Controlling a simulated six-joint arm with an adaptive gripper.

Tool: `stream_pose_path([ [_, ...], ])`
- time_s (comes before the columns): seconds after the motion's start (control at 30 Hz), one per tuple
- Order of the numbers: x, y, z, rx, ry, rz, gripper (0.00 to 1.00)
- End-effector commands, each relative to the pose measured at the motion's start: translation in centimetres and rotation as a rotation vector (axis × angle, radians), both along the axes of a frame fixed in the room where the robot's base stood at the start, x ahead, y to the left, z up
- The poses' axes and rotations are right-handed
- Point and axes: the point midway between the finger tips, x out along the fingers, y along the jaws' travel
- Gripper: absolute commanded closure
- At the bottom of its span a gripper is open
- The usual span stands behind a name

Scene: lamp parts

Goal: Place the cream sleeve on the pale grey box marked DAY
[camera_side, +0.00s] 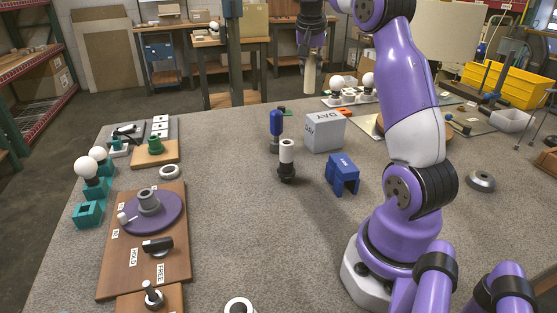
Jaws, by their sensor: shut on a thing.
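The pale grey box marked DAY (326,136) stands on the grey table right of centre, with lettering on its top and front. My gripper (311,57) is at the top of the side view, pointing down, above and behind the box in the picture. It is shut on the cream sleeve (309,77), which hangs roughly upright, apart from the box. The gripper's upper part is cut off by the frame edge, and the exact finger contact is too small to see.
A blue-topped post (275,128) and a white cylinder on a black base (287,156) stand left of the box. A blue bracket (342,175) is in front. White bulbs (349,85) stand behind to the right. The middle foreground is mostly clear.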

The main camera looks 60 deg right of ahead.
Motion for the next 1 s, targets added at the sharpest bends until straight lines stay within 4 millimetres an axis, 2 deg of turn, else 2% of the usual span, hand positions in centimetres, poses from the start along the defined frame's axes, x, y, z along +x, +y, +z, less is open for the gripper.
stream_pose_path([
  [0.03,-1.2,-1.5,0.2,0.0,-0.002,-0.044,1.0],
  [0.1,-2.4,-2.8,0.4,-0.001,-0.002,-0.087,1.0],
  [0.27,-4.0,-4.3,0.1,-0.004,0.003,-0.133,1.0],
  [0.8,-4.0,-4.3,-7.0,-0.001,0.001,-0.133,1.0],
  [1.0,-3.9,-4.3,-7.4,-0.004,-0.002,-0.134,1.0],
])
